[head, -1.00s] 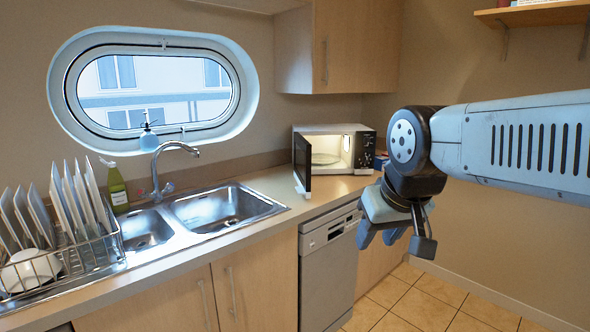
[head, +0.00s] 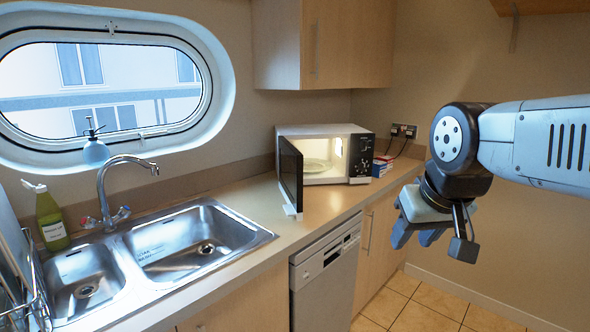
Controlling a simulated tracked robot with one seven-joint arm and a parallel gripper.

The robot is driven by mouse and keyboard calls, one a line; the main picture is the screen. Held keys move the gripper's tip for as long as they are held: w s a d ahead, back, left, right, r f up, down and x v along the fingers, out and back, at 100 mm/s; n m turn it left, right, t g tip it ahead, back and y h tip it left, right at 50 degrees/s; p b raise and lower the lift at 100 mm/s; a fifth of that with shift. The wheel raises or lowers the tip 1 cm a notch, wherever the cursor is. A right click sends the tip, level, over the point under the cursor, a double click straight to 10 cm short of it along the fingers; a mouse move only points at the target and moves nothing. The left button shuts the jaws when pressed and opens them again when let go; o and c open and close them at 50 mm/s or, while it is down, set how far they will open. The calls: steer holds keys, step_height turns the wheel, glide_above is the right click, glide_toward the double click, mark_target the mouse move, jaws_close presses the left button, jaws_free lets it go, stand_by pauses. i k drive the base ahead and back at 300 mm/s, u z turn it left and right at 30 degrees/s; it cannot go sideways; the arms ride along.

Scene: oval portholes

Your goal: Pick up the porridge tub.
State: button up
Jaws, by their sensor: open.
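I do not see a porridge tub in the head view. My gripper (head: 424,236) hangs at the right, in front of the far cupboards and above the floor. It is open and points down, with nothing visible between its fingers. An open microwave (head: 362,157) stands on the counter at the back, its door (head: 291,172) swung out toward me. A pale plate (head: 312,166) shows inside it. Part of its inside is hidden by the door.
The counter (head: 326,205) runs along the left, with a metal sink (head: 195,242), tap (head: 104,190) and green bottle (head: 50,218). A dish rack (head: 35,290) is cut off at the left. Small books (head: 381,166) lie beside the microwave. Tiled floor (head: 415,312) is clear at the lower right.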

mark_target(379, 168)
steer(key=u, duration=0.05)
steer(key=i, duration=0.95)
steer(key=z, duration=0.15)
steer(key=k, duration=1.25)
steer(key=z, duration=1)
steer(key=i, duration=2.05)
steer(key=u, duration=0.85)
steer(key=i, duration=0.65)
steer(key=u, duration=0.6)
